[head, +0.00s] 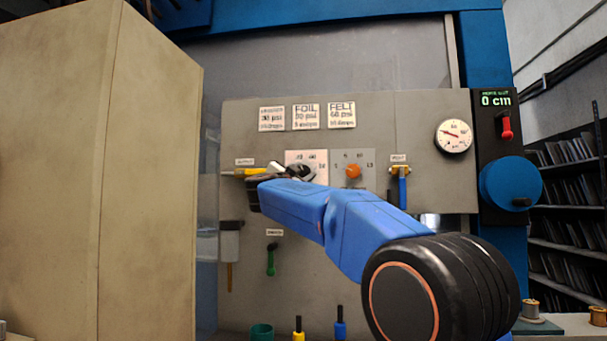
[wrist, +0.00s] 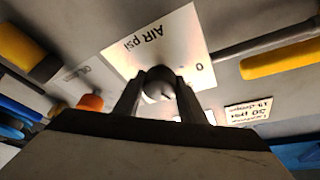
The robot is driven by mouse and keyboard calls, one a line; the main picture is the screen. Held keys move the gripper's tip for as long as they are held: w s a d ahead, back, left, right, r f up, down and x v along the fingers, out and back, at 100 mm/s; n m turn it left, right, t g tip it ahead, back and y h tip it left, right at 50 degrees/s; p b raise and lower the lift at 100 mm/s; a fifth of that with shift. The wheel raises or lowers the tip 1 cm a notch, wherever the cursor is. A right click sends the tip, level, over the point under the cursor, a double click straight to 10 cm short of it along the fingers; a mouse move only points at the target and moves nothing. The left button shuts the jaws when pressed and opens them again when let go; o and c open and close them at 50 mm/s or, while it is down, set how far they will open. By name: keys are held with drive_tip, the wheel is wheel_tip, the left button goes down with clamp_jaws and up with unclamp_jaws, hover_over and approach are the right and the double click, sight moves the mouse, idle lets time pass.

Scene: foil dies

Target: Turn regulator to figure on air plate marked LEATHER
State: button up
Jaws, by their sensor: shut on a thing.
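The regulator is a grey round knob (wrist: 160,84) on a white plate (wrist: 190,30) lettered AIR psi, upside down in the wrist view. My gripper (wrist: 160,92) is shut on the knob, one finger on each side. In the head view my gripper (head: 294,172) reaches the regulator plate (head: 293,155) and partly hides it. The leftmost of three air plates (head: 271,119) has a small heading, hard to read, and seems to say 30 psi. The FOIL plate (head: 306,116) and FELT plate (head: 341,115) stand beside it. The round gauge (head: 454,136) has a red needle pointing left and slightly up.
An orange knob (head: 353,171) sits just right of the regulator. A yellow-handled valve (head: 246,172) is left, and a blue-handled lever (head: 402,185) is right. A large beige cabinet (head: 150,170) stands at left. A blue handwheel (head: 510,184) is at right.

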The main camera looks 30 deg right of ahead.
drive_tip(key=o, duration=1)
drive_tip(key=shift+s, duration=0.1)
drive_tip(key=v, duration=1.7)
drive_tip(key=shift+s+f, duration=0.1)
drive_tip(key=shift+f, duration=0.05)
